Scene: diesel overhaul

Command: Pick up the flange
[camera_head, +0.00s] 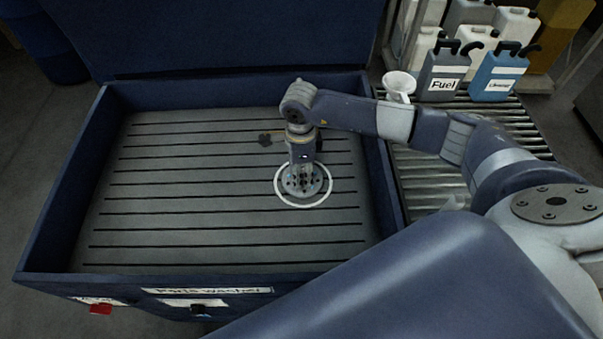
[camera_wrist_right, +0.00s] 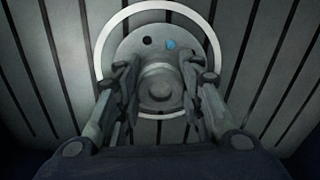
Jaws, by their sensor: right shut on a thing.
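The flange (camera_head: 319,190) is a round grey metal disc with holes, lying on the slatted floor of the parts washer inside a white ring. In the right wrist view the flange (camera_wrist_right: 141,42) shows a raised round hub in its middle. My right gripper (camera_head: 300,178) points straight down over the flange. In the right wrist view its two fingers (camera_wrist_right: 160,88) stand on either side of the hub and are shut on it. The fingers hide part of the flange. My left gripper is in neither view.
The parts washer (camera_head: 240,268) is a blue open-topped box with raised walls and a raised lid behind. A roller conveyor (camera_head: 425,185) lies to its right, with a white funnel (camera_head: 399,84), a Fuel can (camera_head: 443,75) and a blue can (camera_head: 497,75).

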